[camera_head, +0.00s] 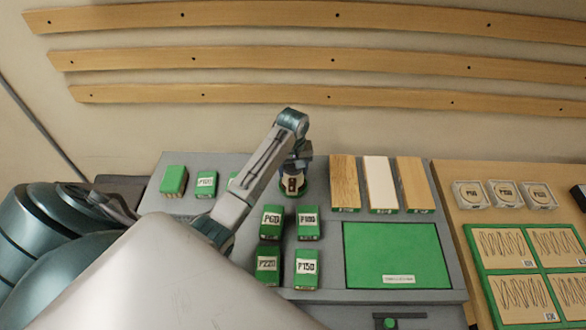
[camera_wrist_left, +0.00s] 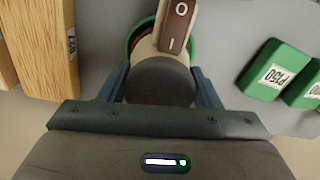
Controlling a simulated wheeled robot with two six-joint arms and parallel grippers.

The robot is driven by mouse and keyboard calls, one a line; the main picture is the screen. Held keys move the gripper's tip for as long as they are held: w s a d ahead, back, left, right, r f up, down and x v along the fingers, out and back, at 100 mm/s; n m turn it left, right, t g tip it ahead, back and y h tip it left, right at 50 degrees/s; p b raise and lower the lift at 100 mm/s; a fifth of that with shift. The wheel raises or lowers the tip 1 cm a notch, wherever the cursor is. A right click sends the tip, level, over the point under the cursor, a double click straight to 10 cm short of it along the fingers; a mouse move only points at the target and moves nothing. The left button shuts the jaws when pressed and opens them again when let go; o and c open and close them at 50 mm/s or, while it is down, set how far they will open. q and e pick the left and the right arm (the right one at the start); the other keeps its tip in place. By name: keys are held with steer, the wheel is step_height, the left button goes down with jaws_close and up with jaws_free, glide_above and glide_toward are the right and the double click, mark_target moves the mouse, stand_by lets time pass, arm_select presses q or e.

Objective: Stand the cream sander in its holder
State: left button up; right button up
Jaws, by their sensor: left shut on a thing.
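The cream sander (camera_head: 292,184) has a dark brown switch plate marked O and I and a dark round end; it also shows in the left wrist view (camera_wrist_left: 203,22). My left gripper (camera_head: 296,165) is shut on it, with one finger on each side of the dark end in the wrist view (camera_wrist_left: 160,82). A green round rim, which looks like the holder (camera_wrist_left: 133,38), shows around the sander's far end. The arm and gripper hide part of this spot, and I cannot tell whether the sander rests fully in it. My right gripper is not in view.
Several green labelled blocks (camera_head: 308,223) stand close in front of the sander, with others to its left. A green mat (camera_head: 395,255) lies front right.

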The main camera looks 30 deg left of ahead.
arm_select(q)
steer(key=shift+f, duration=0.2)
stand_by(0.4)
steer(key=shift+f, duration=0.65)
steer(key=o, duration=1)
steer(key=shift+s, duration=0.1)
steer(key=shift+b, duration=0.3)
